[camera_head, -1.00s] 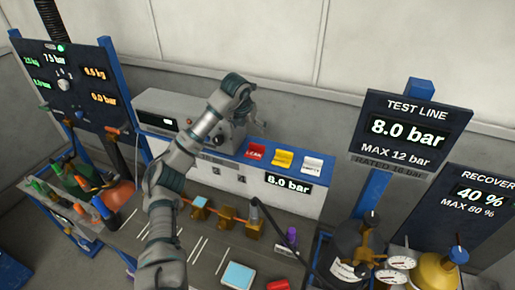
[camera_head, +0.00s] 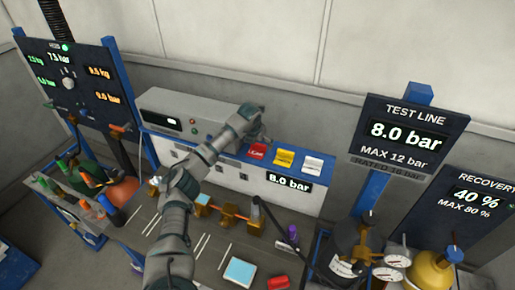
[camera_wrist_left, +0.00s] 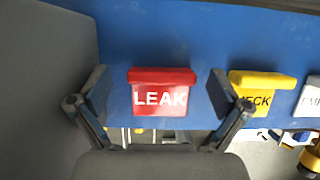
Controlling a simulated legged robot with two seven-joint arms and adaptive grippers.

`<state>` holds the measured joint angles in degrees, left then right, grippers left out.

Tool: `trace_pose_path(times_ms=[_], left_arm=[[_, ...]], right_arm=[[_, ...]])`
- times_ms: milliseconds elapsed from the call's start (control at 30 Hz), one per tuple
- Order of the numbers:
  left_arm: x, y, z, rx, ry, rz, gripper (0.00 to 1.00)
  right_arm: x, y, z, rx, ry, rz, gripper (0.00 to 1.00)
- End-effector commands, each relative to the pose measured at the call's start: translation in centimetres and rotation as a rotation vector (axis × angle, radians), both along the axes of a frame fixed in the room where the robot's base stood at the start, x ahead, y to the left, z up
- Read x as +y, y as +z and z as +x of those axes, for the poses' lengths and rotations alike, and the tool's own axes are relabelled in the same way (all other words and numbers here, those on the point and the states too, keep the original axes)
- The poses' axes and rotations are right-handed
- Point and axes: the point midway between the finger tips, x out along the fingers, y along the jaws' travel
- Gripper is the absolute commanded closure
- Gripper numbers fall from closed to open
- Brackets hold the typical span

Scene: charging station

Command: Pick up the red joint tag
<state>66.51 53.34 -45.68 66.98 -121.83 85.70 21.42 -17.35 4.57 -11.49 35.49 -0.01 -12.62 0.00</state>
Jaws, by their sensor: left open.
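The red joint tag (camera_head: 257,151), lettered LEAK, stands on the blue top of the test cabinet, at the left end of a row of tags. In the left wrist view the red tag (camera_wrist_left: 160,92) shows upright and centred between the two fingers. My left gripper (camera_wrist_left: 160,102) is open, with a finger on each side of the tag and a gap to both. In the head view my left gripper (camera_head: 255,135) is above and beside the tag and covers part of it. My right gripper is not in view.
A yellow tag (camera_head: 284,158) and a white tag (camera_head: 312,163) stand to the right on the blue shelf. In the wrist view the yellow tag (camera_wrist_left: 258,93) is close to the right finger. A grey instrument box (camera_head: 170,108) stands to the left.

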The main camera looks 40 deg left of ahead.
Motion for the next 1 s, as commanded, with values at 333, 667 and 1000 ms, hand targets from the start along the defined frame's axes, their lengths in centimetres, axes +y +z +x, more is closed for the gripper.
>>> trace_pose_path(times_ms=[333, 667, 1000], left_arm=[[-0.1, 0.1, 0.0, -0.001, 0.000, 0.000, 0.51], [0.0, 0.0, 0.0, 0.000, 0.000, -0.001, 0.52], [-0.1, 3.5, 0.1, -0.007, 0.000, -0.001, 0.52]], right_arm=[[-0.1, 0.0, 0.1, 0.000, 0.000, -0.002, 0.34], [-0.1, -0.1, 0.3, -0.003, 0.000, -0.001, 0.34], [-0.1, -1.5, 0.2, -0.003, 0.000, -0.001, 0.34]])
